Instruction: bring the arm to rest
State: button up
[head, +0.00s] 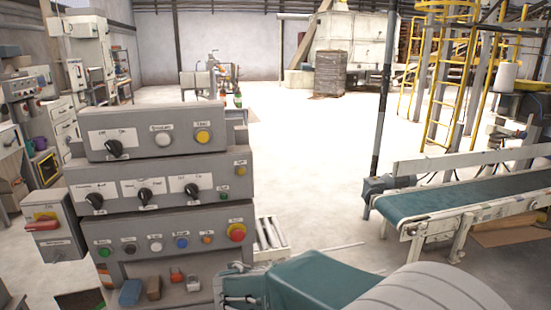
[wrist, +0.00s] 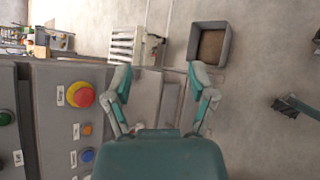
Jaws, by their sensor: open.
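My gripper shows in the wrist view (wrist: 162,80), with its two green-tipped fingers spread apart and nothing between them. The grey control panel (head: 155,190) stands at the left in the head view, with rows of knobs and buttons. In the wrist view the panel (wrist: 45,100) fills the left side, beside my gripper and apart from its fingertips. Its red button on a yellow base (wrist: 82,95) is left of the fingers. In the head view my green and grey arm crosses the bottom, and the fingertips cannot be made out there.
A conveyor with a green belt (head: 460,197) stands at the right, near a dark post (head: 381,100). A grey open bin (wrist: 225,48) and a white slatted roller piece (wrist: 124,44) lie beyond the fingers. Small blocks (head: 153,288) sit on the panel's lower ledge. The middle floor is clear.

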jog(key=s+d+r+m+g+y, duration=0.1)
jog(key=s+d+r+m+g, duration=0.4)
jog(key=s+d+m, duration=0.65)
jog(key=s+d+r+m+y, duration=0.1)
jog(key=s+m+y, duration=0.1)
jog(key=s+m, duration=0.2)
jog(key=s+d+r+m+t+y, duration=0.1)
jog(key=s+m+y, duration=0.2)
jog(key=s, duration=0.6)
jog(key=shift+s+d+r+m, duration=0.3)
jog(key=shift+s+m, duration=0.05)
jog(key=shift+m, duration=0.6)
jog(key=shift+c, duration=0.2)
